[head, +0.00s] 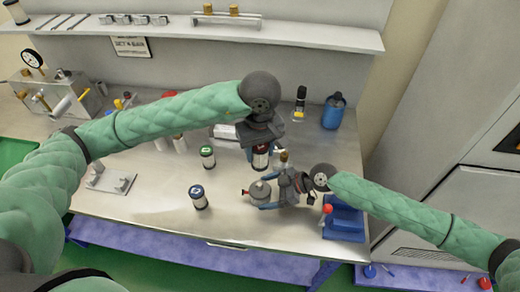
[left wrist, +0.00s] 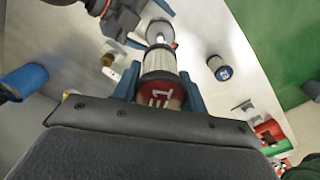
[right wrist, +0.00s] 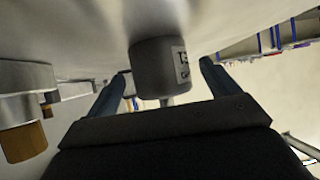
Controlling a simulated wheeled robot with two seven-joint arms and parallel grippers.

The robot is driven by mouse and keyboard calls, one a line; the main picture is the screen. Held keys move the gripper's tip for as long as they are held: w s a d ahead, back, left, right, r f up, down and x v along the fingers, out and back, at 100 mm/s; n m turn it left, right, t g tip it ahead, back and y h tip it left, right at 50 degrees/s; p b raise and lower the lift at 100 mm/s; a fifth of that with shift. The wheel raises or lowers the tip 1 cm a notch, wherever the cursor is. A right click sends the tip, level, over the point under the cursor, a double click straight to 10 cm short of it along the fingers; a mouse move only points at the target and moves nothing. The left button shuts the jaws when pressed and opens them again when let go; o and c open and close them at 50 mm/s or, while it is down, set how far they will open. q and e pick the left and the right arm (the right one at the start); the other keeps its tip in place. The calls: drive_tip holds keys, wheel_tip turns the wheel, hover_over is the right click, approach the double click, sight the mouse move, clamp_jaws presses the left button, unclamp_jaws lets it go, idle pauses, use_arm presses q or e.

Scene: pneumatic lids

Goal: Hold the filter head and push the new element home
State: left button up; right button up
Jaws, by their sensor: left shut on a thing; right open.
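My left gripper (head: 260,160) is shut on a white filter element with a dark red band (left wrist: 161,92), marked "1" in the left wrist view. It holds the element above the metal filter head (head: 257,190), which has a small red part at its left side. In the left wrist view the element's far end lines up closely with a round metal part (left wrist: 160,33); I cannot tell if they touch. My right gripper (head: 267,193) is open, its fingers on either side of the filter head. In the right wrist view a labelled grey cylinder (right wrist: 161,66) shows between these fingers.
A green-banded element (head: 208,158) and a blue-banded element (head: 198,197) stand on the bench left of the grippers. A blue bottle (head: 333,112) and dark bottle (head: 300,102) stand behind. The front left bench is mostly clear.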

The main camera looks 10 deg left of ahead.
drive_tip(key=shift+x, duration=1.5)
use_arm(q)
drive_tip(key=shift+f+b, duration=1)
use_arm(e)
drive_tip(key=c, duration=1)
use_arm(q)
drive_tip(key=shift+f, duration=0.15)
use_arm(e)
drive_tip(key=shift+s+f, duration=0.15)
idle(0.4)
